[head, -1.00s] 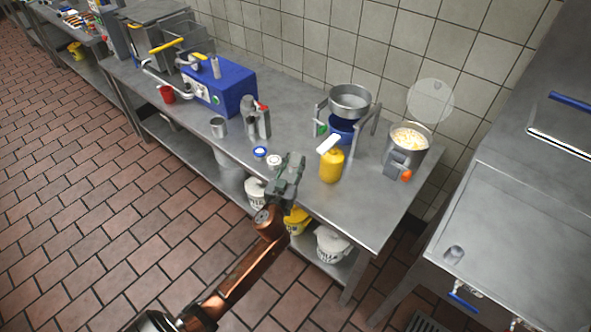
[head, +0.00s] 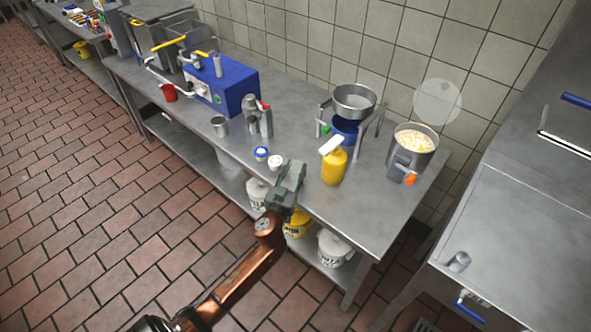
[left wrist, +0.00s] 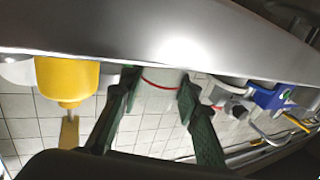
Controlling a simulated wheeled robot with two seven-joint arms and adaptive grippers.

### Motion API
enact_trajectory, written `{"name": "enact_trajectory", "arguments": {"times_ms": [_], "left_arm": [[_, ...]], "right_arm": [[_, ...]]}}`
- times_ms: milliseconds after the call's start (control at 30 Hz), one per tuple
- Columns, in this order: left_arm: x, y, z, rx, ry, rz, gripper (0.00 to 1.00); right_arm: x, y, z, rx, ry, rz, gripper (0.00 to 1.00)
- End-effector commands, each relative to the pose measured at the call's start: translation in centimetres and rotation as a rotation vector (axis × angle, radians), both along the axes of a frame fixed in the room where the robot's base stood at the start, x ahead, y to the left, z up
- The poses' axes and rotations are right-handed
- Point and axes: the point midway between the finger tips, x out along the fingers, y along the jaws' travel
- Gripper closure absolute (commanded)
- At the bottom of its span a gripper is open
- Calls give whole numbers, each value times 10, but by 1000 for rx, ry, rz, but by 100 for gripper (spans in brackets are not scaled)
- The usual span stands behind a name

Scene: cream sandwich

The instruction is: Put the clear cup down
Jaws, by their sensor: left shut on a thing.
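The clear cup (left wrist: 162,82), see-through with a thin red line, shows in the left wrist view between the two green fingers of my left gripper (left wrist: 155,100). The fingers are shut on its sides. The wrist picture is upside down, with the steel tabletop (left wrist: 160,35) along its top. The cup's base is close to the tabletop; I cannot tell whether they touch. In the head view my left gripper (head: 288,180) is at the front edge of the steel table (head: 372,222), and the cup is not clearly visible there. My right gripper is not in view.
A yellow bottle (head: 334,167) stands right of my left gripper. A blue-topped item (head: 261,153) and a white-topped item (head: 275,162) are just left of it. A metal cup (head: 219,126), a blue machine (head: 220,85) and a filled pot (head: 411,150) stand farther off.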

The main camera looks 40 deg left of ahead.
Motion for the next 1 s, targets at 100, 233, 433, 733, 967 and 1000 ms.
{"name": "enact_trajectory", "arguments": {"times_ms": [100,233,433,733,967,1000], "left_arm": [[0,0,0,0,0,0,64],[0,0,0,0,0,0,55],[0,0,0,0,0,0,52],[-11,-4,3,-3,-1,-1,52],[-58,-18,3,-5,0,2,52],[-66,-21,3,-4,0,2,52]], "right_arm": [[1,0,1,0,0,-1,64],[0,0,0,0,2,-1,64],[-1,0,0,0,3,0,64],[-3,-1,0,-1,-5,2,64],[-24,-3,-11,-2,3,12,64],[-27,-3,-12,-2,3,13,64]]}}
